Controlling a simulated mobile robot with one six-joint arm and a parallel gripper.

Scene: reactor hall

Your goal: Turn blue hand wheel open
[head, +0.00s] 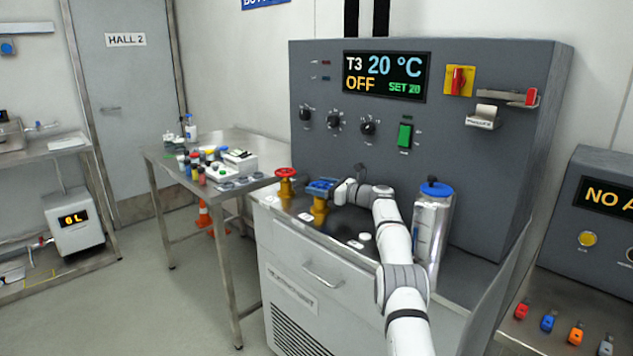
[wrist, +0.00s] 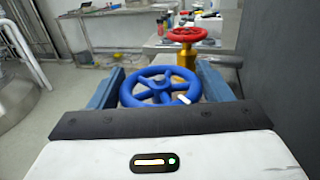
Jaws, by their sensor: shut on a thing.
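The blue hand wheel (head: 321,186) sits on a brass valve body (head: 319,205) on the unit's top. In the wrist view the blue wheel (wrist: 160,88) lies between the two fingers of my gripper (wrist: 161,84), which is shut on it. A white mark shows on the wheel's rim at its near right. In the head view my gripper (head: 341,189) reaches the wheel from the right. The red hand wheel (head: 286,173) stands just to the left on its own brass valve and shows behind the blue one in the wrist view (wrist: 187,34).
A control panel reading T3 20 °C, OFF (head: 385,76) rises behind the valves. A blue-lidded cylinder (head: 433,220) stands right of my arm. A steel table (head: 228,150) with bottles and a rack is at the left. The floor in front is free.

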